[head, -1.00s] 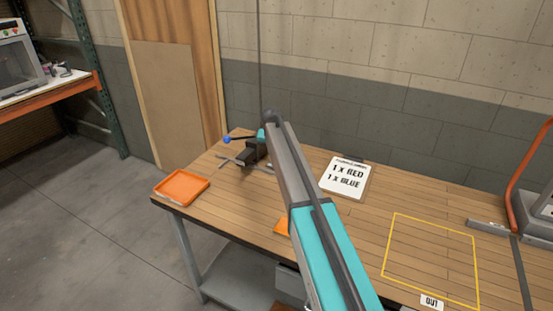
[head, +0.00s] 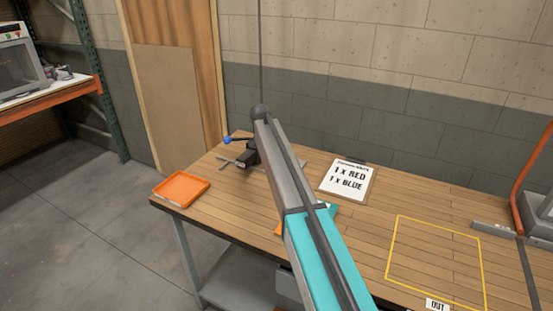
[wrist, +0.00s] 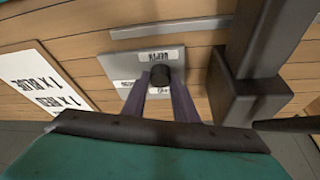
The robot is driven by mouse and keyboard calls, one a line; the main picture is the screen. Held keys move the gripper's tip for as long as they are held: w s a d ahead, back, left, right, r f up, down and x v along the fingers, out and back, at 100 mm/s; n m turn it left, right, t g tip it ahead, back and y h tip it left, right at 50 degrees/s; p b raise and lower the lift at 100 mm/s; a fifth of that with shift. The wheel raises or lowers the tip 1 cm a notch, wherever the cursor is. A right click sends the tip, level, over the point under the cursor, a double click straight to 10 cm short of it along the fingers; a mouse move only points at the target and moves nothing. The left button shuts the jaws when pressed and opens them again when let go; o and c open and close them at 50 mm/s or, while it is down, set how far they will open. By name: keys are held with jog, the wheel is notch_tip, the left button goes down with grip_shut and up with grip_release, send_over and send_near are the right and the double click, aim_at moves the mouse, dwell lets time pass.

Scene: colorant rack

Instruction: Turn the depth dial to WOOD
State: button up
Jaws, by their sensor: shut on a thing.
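The depth dial (wrist: 160,74) is a dark round knob on a light grey plate (wrist: 116,66), seen from close above in the wrist view. A label reading DEPTH, upside down in this view, lies above the knob. Smaller labels sit left of and below it, too small or covered to read surely. My gripper (wrist: 161,88) is shut on the knob, with one purple-grey finger on each side. The knob's pointing direction cannot be told. In the head view my own arm hides the dial and gripper.
A dark post with a block (wrist: 250,95) stands close right of the plate in the wrist view. The wooden bench holds an orange tray (head: 181,187), a dark vise (head: 245,155), a sign reading 1 x RED, 1 x BLUE (head: 346,180), and a yellow outlined area (head: 435,260).

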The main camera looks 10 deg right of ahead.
jog(key=shift+a, duration=0.2)
jog(key=o, duration=1)
jog(key=shift+d, duration=0.1)
jog(key=shift+r, duration=0.15)
jog(key=b+v, duration=0.2)
jog(key=v, duration=1.1)
jog(key=shift+a+r+b, duration=0.2)
jog(key=shift+r+b, duration=0.05)
jog(key=shift+b, duration=0.1)
